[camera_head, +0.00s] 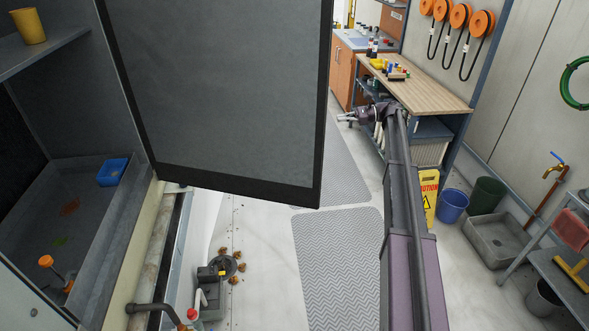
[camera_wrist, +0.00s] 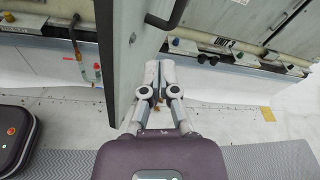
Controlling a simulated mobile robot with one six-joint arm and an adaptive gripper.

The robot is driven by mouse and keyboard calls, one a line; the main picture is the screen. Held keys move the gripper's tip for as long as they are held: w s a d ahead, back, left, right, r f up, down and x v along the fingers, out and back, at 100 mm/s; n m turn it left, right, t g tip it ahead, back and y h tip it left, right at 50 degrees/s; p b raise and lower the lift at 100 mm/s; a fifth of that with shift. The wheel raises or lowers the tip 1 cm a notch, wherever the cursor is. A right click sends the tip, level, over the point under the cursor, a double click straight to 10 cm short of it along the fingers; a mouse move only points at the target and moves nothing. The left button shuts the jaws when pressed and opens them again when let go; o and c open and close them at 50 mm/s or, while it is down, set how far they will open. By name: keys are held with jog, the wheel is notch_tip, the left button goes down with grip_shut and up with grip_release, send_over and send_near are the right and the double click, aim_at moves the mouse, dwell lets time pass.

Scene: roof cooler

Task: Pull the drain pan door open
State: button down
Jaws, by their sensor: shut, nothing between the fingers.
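The drain pan door (camera_head: 225,90) is a large grey panel with a black border. It stands swung out from the cabinet, and the drain pan (camera_head: 125,215) inside shows at left. In the wrist view the door (camera_wrist: 124,55) is seen nearly edge-on, left of my fingers, with a dark bar handle (camera_wrist: 172,14) above them. My gripper (camera_head: 343,117) is to the right of the door in the head view. In the wrist view my gripper (camera_wrist: 159,68) has its fingers together and empty, close beside the door face. Whether they touch it, I cannot tell.
A blue tub (camera_head: 113,172) sits in the pan. A small pump unit (camera_head: 212,290) stands on the floor below. A workbench (camera_head: 425,88), yellow caution sign (camera_head: 427,195) and blue bucket (camera_head: 452,205) stand at right. Grey floor mats (camera_head: 340,255) lie in the clear aisle.

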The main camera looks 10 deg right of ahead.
jog(key=s+a+f+n+g+h+b, duration=0.15)
jog(key=s+a+f+n+h, duration=0.3)
jog(key=s+f, duration=0.55)
jog(key=s+a+f+n+h+b, duration=0.4)
jog(key=s+f, duration=0.4)
jog(key=s, duration=0.4)
jog(key=s+a+f+n+h+p, duration=0.1)
jog(key=s+a+n+h, duration=0.25)
jog(key=s, duration=0.65)
jog(key=s+a+f+n+h+p, duration=0.1)
jog(key=s+a+n+h, duration=0.2)
jog(key=s, duration=0.6)
jog(key=w+a+r+m+t+y+b, duration=0.35)
jog(key=w+a+m+t, duration=0.4)
jog(key=w, duration=0.25)
jog(key=w+a+r+m+t+y+b, duration=0.2)
jog(key=w+a+r+m+t+b, duration=0.2)
jog(key=w+a+m+t, duration=0.4)
jog(key=w+d+f+m+h+b, duration=0.1)
jog(key=m+h, duration=0.5)
jog(key=m, duration=0.6)
jog(key=w+d+f+m+t+h+b, duration=0.1)
jog(key=w+d+m+h+b, duration=0.2)
jog(key=m+h, duration=0.4)
jog(key=d+m+b, duration=0.1)
jog(key=d+m, duration=0.1)
jog(key=m, duration=0.3)
jog(key=shift+w+d+t, duration=0.15)
jog(key=shift+d+t, duration=0.15)
jog(key=shift+d, duration=0.1)
